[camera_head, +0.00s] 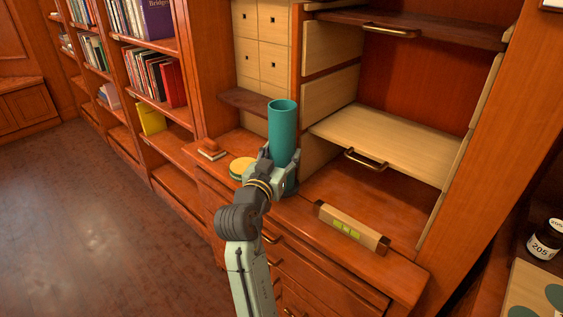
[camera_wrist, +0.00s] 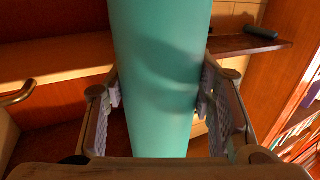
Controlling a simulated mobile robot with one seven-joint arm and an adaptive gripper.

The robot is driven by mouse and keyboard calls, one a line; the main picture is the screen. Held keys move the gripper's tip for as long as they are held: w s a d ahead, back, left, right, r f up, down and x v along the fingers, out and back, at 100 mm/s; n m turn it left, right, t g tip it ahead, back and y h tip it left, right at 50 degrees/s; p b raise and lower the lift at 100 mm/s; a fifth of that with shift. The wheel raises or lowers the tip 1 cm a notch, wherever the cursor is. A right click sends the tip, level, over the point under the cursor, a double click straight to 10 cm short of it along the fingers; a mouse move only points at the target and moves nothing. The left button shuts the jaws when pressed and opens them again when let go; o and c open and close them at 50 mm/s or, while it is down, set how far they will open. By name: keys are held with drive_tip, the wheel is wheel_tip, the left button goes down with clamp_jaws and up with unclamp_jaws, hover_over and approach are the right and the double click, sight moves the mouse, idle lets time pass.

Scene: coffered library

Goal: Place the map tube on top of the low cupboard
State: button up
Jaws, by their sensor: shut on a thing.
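The map tube is a tall teal cylinder (camera_head: 283,125), open at its top end. It stands upright in my gripper (camera_head: 273,173), which is shut on its lower part. In the wrist view the tube (camera_wrist: 160,40) fills the middle, with a finger pressed on each side. The low cupboard (camera_head: 400,272) appears to be the reddish wooden unit with drawers and a flat top under the tall shelving. The tube is over or at this top. A dark teal base shows below my gripper, but I cannot tell whether it touches the wood.
A yellow round tin (camera_head: 241,166) and a small book (camera_head: 212,153) lie left of the tube. A pulled-out pale shelf (camera_head: 385,140) with a brass handle overhangs the right side. Bookshelves (camera_head: 150,75) stand left; the floor (camera_head: 80,210) is clear.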

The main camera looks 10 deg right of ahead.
sight(282, 165)
drive_tip(key=shift+f, duration=1.45)
drive_tip(key=shift+a+f, duration=0.1)
drive_tip(key=shift+f, duration=0.15)
drive_tip(key=o, duration=1.3)
drive_tip(key=shift+r, duration=0.1)
drive_tip(key=shift+r+p, duration=0.2)
drive_tip(key=shift+p, duration=0.1)
drive_tip(key=b+v, duration=0.3)
drive_tip(key=v, duration=0.9)
drive_tip(key=shift+f, duration=0.1)
